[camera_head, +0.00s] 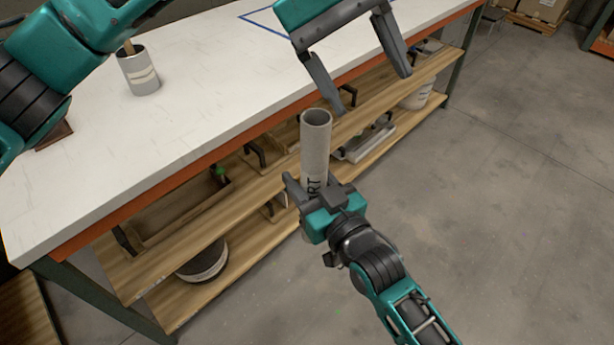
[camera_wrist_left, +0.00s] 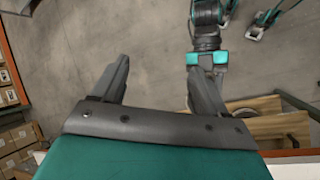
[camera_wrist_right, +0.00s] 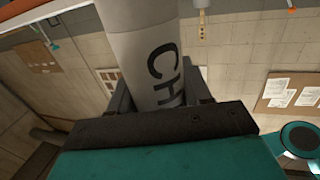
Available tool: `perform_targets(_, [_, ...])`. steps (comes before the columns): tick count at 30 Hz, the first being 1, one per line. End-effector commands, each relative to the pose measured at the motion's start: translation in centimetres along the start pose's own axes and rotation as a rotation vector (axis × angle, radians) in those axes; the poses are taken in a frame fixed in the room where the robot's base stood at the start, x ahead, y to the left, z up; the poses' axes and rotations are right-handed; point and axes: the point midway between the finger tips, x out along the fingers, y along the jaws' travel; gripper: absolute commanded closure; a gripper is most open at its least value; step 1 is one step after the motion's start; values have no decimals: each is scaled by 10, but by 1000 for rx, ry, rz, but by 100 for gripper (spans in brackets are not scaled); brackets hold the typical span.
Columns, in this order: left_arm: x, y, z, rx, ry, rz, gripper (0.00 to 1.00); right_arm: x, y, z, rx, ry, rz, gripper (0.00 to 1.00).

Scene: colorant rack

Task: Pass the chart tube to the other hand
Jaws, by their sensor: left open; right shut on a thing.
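The chart tube (camera_head: 315,148) is a grey, upright, open-topped cylinder with dark letters on its side. My right gripper (camera_head: 322,195) is shut on its lower part, in front of the rack's edge. In the right wrist view the tube (camera_wrist_right: 148,50) stands between the fingers, with the letters "CH" showing. My left gripper (camera_head: 368,90) is open and empty, above and to the right of the tube's top, apart from it. In the left wrist view the left gripper's fingers (camera_wrist_left: 160,85) are spread with nothing between them; the tube cannot be made out there.
A white-topped workbench (camera_head: 200,95) runs along the left and back, with a grey can (camera_head: 139,75) on it. Wooden shelves (camera_head: 180,255) below hold a dark round container (camera_head: 203,264), a white bucket (camera_head: 418,97) and tools. The concrete floor (camera_head: 520,220) at right is clear.

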Motion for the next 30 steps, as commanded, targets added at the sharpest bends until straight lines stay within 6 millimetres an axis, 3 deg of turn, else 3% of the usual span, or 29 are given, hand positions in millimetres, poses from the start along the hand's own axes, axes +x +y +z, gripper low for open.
perform_targets(3, [-6,10,7,-247,-224,293,26,0,0,0,0,1,0,84])
perform_targets(8, [-21,16,10,-585,-578,592,26,0,0,0,0,1,0,84])
perform_targets(14, [-36,4,-9,-1029,-1111,850,26,0,0,0,0,1,0,84])
perform_targets(20, [-37,-48,-59,-1490,-1694,1025,26,0,0,0,0,1,0,84])
perform_targets(25, [-11,-123,-105,-1842,-2204,1119,26,0,0,-1,0,1,0,84])
perform_targets(26, [-4,-136,-111,1851,2238,-1105,26,0,0,-1,0,1,0,84])
perform_targets(30, [34,-200,-129,1576,2012,-885,26,0,0,0,0,1,0,84])
